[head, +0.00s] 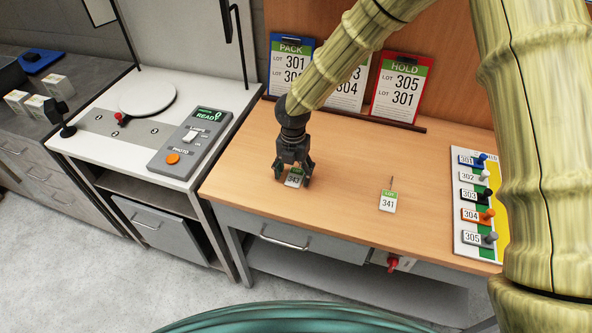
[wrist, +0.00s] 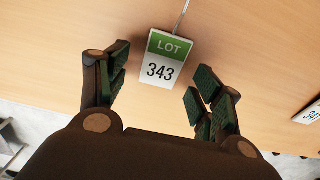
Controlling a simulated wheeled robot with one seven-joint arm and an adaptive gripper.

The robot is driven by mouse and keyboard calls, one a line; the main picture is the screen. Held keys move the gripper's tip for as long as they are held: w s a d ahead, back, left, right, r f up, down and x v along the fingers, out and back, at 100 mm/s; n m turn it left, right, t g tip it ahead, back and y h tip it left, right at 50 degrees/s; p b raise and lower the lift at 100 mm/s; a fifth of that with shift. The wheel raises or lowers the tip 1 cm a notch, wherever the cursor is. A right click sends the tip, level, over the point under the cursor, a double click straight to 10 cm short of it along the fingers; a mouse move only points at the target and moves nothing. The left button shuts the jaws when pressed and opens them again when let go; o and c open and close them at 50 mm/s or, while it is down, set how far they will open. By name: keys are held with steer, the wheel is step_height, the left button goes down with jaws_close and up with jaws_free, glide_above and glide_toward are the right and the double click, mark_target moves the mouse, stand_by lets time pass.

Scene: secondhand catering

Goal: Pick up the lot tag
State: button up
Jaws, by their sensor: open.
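A lot tag marked 343 (wrist: 162,62), white with a green LOT band, lies on the wooden tabletop; a thin wire runs from its top edge. In the head view the same tag (head: 293,179) is partly hidden by my gripper. My gripper (head: 292,180) is open and points down over it. In the wrist view the open fingers (wrist: 158,90) stand to the left and right of the tag, with space on both sides. I cannot tell the height of the fingertips above the table. A second lot tag, marked 341 (head: 388,203), lies to the right.
Boards marked PACK (head: 290,64) and HOLD (head: 402,85) lean at the back of the table. A numbered board (head: 469,206) with coloured pegs lies at the right. A control box (head: 190,141) sits on the white bench at left. The tabletop between the tags is clear.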

steer(key=shift+f, duration=0.55)
steer(key=c, duration=0.9)
steer(key=shift+r, duration=0.15)
steer(key=shift+r, duration=0.25)
steer(key=r+b, duration=0.2)
steer(key=shift+s+r, duration=0.3)
steer(key=shift+s, duration=0.05)
steer(key=s+a+b, duration=0.1)
steer(key=s, duration=0.4)
steer(key=s+a+r+b, duration=0.1)
steer(key=s+b, duration=0.1)
steer(key=s, duration=0.3)
steer(key=s+a+b, duration=0.1)
steer(key=s+b, duration=0.1)
steer(key=s, duration=0.3)
steer(key=shift+s+a+r, duration=0.1)
steer(key=shift+r, duration=0.2)
